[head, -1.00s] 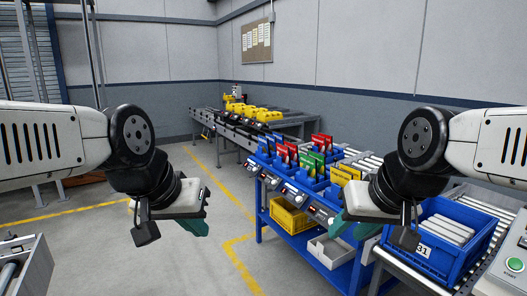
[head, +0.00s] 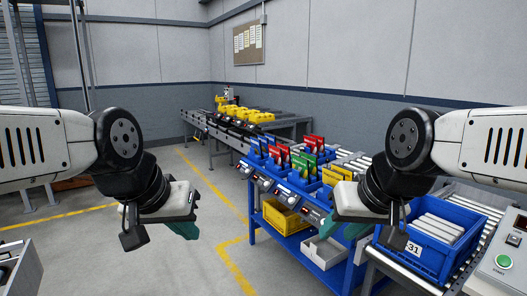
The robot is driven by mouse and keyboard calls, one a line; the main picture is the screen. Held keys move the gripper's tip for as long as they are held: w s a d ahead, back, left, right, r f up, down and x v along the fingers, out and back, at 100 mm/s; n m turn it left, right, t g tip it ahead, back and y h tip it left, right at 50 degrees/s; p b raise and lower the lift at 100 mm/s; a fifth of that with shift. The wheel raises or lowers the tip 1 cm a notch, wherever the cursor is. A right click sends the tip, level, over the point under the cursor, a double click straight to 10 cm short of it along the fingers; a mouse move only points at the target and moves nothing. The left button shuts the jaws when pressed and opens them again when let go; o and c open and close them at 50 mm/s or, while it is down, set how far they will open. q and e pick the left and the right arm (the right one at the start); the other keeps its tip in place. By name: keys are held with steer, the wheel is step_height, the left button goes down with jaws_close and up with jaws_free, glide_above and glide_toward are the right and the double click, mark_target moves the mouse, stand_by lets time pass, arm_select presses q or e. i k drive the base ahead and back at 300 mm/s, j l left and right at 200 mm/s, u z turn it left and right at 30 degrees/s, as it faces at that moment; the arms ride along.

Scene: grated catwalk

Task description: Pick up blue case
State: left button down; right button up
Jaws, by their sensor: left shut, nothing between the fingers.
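A blue case (head: 440,262) with a white label marked 31 sits on the roller conveyor at the right in the head view. It holds several white items. My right gripper (head: 356,230) hangs to the left of the case, its teal fingers pointing down; whether they are open is not clear. The forearm partly overlaps the scene behind it. My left gripper (head: 184,229) is shut and empty over the floor at the left, far from the case. Neither gripper touches the case.
A blue workbench (head: 258,196) with small blue bins of coloured packets stands in the middle, left of the case. A yellow crate (head: 281,216) and a white bin (head: 323,250) are on its lower shelf. A control panel with a green button (head: 503,261) is at far right.

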mark_target(255, 143)
steer(key=i+l, duration=0.2)
steer(key=i, duration=0.25)
steer(key=i+l, duration=0.2)
steer(key=i, duration=0.3)
steer(key=i+l+u, duration=0.1)
steer(key=i, duration=0.35)
steer(key=l+z, duration=0.1)
steer(key=z, duration=1.95)
steer(key=u, duration=0.2)
